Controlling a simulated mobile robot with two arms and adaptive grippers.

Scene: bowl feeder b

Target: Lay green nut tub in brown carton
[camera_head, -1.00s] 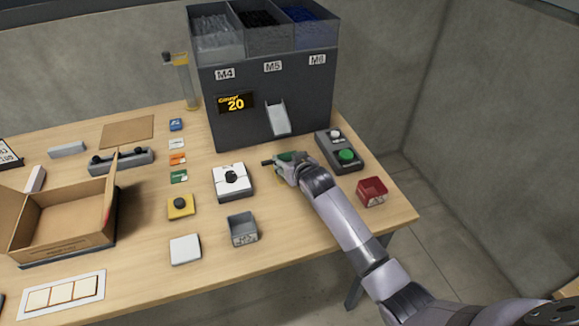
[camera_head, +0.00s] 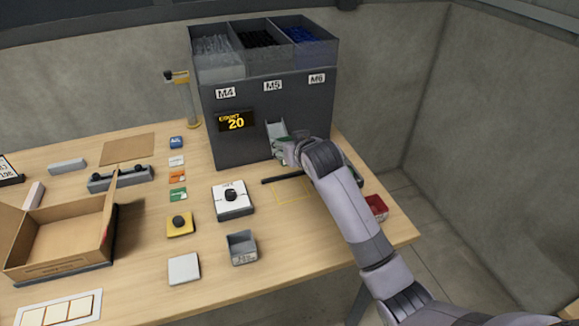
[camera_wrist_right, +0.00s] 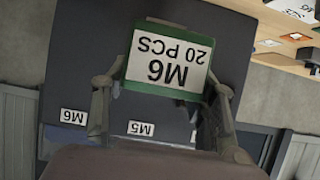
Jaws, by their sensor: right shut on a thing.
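The green nut tub (camera_wrist_right: 165,93) with a white label reading "M6 20 PCS" fills the space between the fingers of my right gripper (camera_wrist_right: 165,84) in the right wrist view. In the head view my right gripper (camera_head: 284,150) is shut on the tub, raised above the table in front of the feeder's chute. Only a little green of the tub shows there; the arm hides the rest, and its contents are not visible. The brown carton (camera_head: 60,257) stands open at the left of the table, well away from the gripper. My left gripper is not in view.
The dark feeder (camera_head: 235,148) stands at the back. A white box with a black knob (camera_head: 232,198), a yellow button box (camera_head: 180,226), a grey tub (camera_head: 242,248) and small colored cards lie between gripper and carton. A red tub (camera_head: 376,207) sits at right, partly hidden.

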